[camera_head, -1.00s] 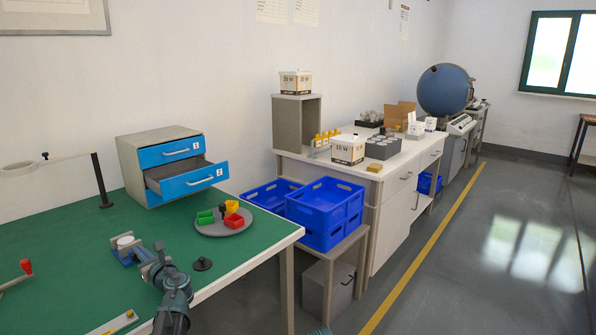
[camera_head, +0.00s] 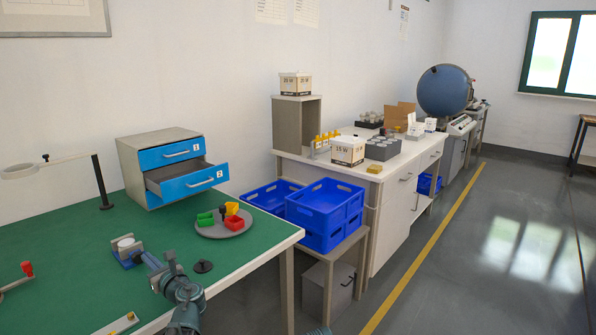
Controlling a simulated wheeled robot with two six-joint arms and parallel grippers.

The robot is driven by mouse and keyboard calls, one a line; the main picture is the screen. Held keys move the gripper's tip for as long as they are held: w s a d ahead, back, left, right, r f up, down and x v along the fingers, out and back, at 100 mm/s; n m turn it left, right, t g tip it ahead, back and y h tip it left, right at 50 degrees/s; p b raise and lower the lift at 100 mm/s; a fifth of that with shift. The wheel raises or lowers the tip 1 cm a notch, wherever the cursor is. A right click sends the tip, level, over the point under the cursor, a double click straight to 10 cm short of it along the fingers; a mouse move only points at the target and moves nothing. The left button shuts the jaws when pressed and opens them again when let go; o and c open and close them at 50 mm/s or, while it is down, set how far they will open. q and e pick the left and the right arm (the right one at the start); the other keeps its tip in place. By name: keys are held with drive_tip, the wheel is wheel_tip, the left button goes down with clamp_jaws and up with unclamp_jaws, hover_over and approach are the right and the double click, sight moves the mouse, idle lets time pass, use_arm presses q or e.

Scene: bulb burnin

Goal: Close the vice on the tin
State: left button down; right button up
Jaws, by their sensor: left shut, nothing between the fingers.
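The small blue vice (camera_head: 128,263) stands on the green bench top at the left. A round tin with a pale top (camera_head: 126,242) sits at the vice, between or on its jaws; I cannot tell how tightly it is held. My left gripper (camera_head: 151,262) reaches in from the lower right, just right of the vice. Its fingers are shut and empty, and whether they touch the vice is too small to tell. My right gripper is not in view.
A drawer unit (camera_head: 160,140) has its lower drawer pulled out. A grey round tray (camera_head: 209,233) with small coloured bins and a dark disc (camera_head: 203,266) are near the gripper. A ring on a stand (camera_head: 97,180) and a red-handled device (camera_head: 27,269) are at left. Blue crates (camera_head: 325,205) stand beyond the bench.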

sight(138, 258)
use_arm(q)
drive_tip(key=shift+s+d, duration=0.2)
drive_tip(key=shift+s+d+f, duration=0.15)
drive_tip(key=shift+s+f, duration=0.05)
drive_tip(key=shift+s, duration=0.45)
drive_tip(key=shift+w, duration=0.1)
drive_tip(key=shift+x, duration=3.5)
drive_tip(key=shift+f+b, duration=0.25)
drive_tip(key=shift+b, duration=0.2)
drive_tip(key=shift+w+d, duration=0.2)
